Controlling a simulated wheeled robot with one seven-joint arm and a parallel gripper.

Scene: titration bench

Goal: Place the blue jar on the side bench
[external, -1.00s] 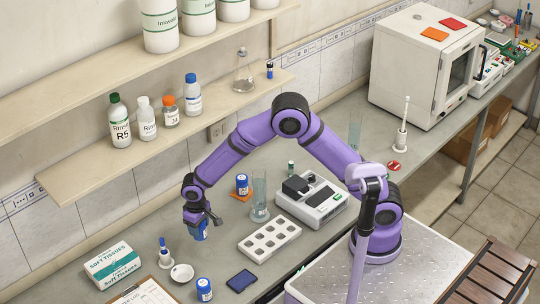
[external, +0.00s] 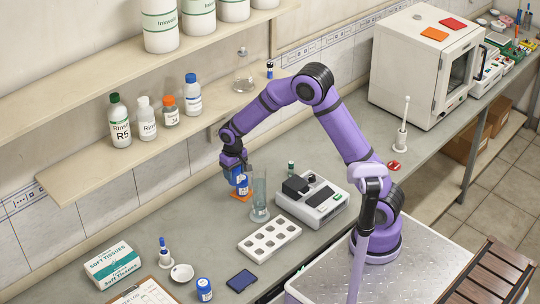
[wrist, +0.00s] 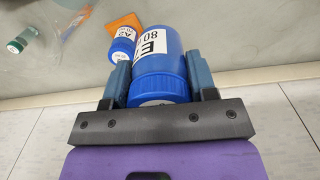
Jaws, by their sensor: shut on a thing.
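My gripper (external: 236,170) is shut on a blue jar, held between its two fingers. In the wrist view the held jar (wrist: 160,75) has a white label with part of "E" and "80" showing. A smaller-looking blue jar (wrist: 122,45) marked "A2" stands behind it, beside or on an orange mat (wrist: 125,22). In the external view the gripper is over the orange mat (external: 241,198), and the held jar and the mat's jar overlap there. Another blue jar (external: 204,289) stands at the front of the grey bench (external: 205,245). Which surface is the side bench is not clear.
A glass cylinder (external: 260,195) stands close right of the gripper. A white well block (external: 269,239) and a balance (external: 312,200) are farther right. The shelf (external: 90,165) with bottles is behind. A slatted brown surface (external: 490,275) is at lower right.

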